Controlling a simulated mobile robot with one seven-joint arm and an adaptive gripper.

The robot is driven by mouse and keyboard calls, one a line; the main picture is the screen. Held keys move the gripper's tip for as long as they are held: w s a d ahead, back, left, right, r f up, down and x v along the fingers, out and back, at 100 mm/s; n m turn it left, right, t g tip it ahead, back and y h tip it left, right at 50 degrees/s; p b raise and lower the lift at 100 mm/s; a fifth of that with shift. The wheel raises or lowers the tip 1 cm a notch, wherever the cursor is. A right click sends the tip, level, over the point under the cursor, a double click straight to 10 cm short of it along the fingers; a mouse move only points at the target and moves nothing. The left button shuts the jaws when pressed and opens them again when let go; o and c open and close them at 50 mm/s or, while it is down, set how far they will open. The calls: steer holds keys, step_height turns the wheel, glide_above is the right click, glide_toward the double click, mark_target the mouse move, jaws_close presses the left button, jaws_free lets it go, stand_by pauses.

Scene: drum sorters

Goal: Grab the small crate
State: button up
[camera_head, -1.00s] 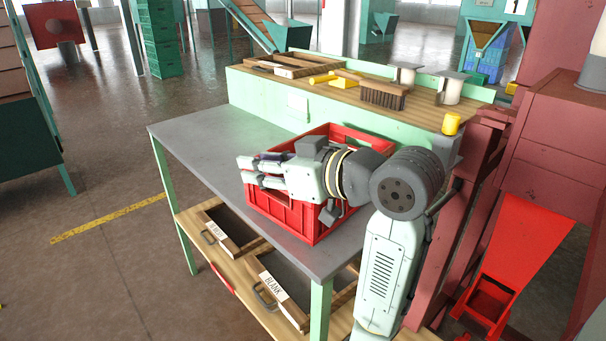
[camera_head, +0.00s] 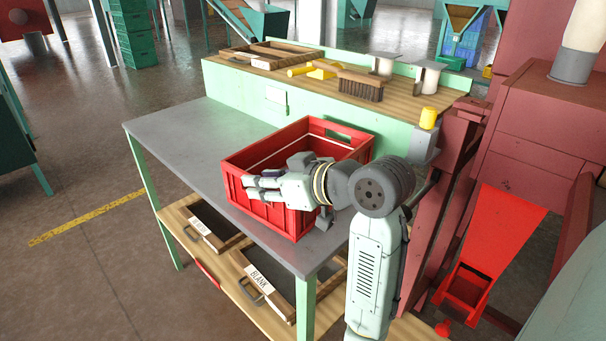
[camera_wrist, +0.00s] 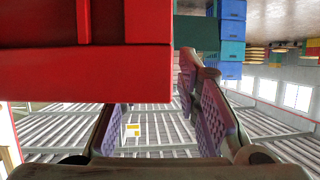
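The small crate (camera_head: 282,218) is a red, open-topped plastic crate on the grey worktable (camera_head: 170,137). Its far wall has a handle slot. My gripper (camera_head: 249,187) is in front of its near side, fingers pointing left in the head view, and covers part of that wall. In the wrist view, the crate (camera_wrist: 85,75) fills the upper left, very close, and hides part of the left finger. The fingers of my gripper (camera_wrist: 152,112) are spread apart, with nothing clearly held between them. I cannot tell whether a finger touches the crate.
A raised wooden shelf (camera_head: 330,92) behind the crate carries a brush (camera_head: 360,86), a wooden tray (camera_head: 272,56) and a yellow cup (camera_head: 428,118). Drawers marked "BLANK" (camera_head: 258,279) sit below the worktable. Red machinery (camera_head: 540,130) stands at right. The table's left part is clear.

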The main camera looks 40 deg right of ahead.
steer(key=shift+x, duration=0.8)
steer(key=shift+c, duration=0.4)
jaws_close()
